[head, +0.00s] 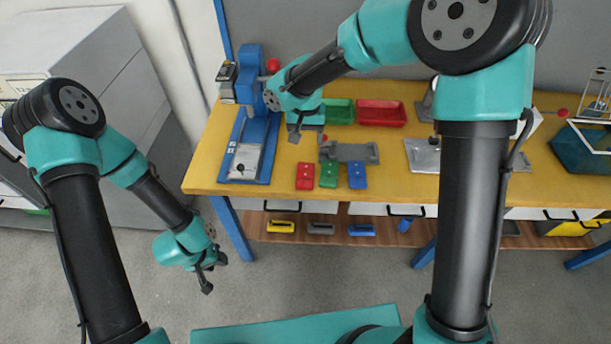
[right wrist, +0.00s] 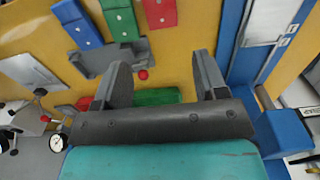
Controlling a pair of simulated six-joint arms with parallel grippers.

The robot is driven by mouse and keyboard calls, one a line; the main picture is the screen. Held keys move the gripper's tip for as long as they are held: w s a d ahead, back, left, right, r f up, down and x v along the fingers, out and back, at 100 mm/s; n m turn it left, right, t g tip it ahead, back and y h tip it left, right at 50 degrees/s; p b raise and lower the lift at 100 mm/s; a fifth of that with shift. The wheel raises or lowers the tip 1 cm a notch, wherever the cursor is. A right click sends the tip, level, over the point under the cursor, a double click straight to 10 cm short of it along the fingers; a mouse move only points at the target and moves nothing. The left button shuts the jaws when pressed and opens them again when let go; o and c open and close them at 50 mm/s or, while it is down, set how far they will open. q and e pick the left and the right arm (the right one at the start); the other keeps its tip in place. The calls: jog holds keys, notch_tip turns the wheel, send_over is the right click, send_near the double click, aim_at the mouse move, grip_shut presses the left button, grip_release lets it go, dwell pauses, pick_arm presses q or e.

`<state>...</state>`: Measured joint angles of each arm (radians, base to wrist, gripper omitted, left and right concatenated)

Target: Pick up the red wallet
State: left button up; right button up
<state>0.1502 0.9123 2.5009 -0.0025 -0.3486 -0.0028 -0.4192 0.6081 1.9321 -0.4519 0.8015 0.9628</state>
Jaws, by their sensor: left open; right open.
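The red wallet (head: 305,176) lies on the yellow table near its front edge, left of a green one (head: 329,174) and a blue one (head: 357,175). In the right wrist view the red wallet (right wrist: 159,13) shows at the top, partly cut by the frame edge. My right gripper (head: 297,133) is open and empty above the table, further back than the red wallet. My left gripper (head: 208,280) is open and empty, in front of and below the table edge.
A blue press (head: 250,120) stands left of the wallets. A grey fixture (head: 350,152) sits just behind them. Green (head: 339,111) and red (head: 382,113) trays lie further back. A metal plate (head: 422,154) lies to the right. The table's front edge is close.

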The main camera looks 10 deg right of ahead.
send_over(306, 170)
jog(key=f, duration=0.8)
jog(key=shift+s+f, duration=0.25)
jog(key=shift+f, duration=0.85)
jog(key=shift+w+f, duration=0.2)
jog(key=shift+f, duration=2.4)
jog(key=c, duration=0.6)
jog(key=shift+r, duration=0.1)
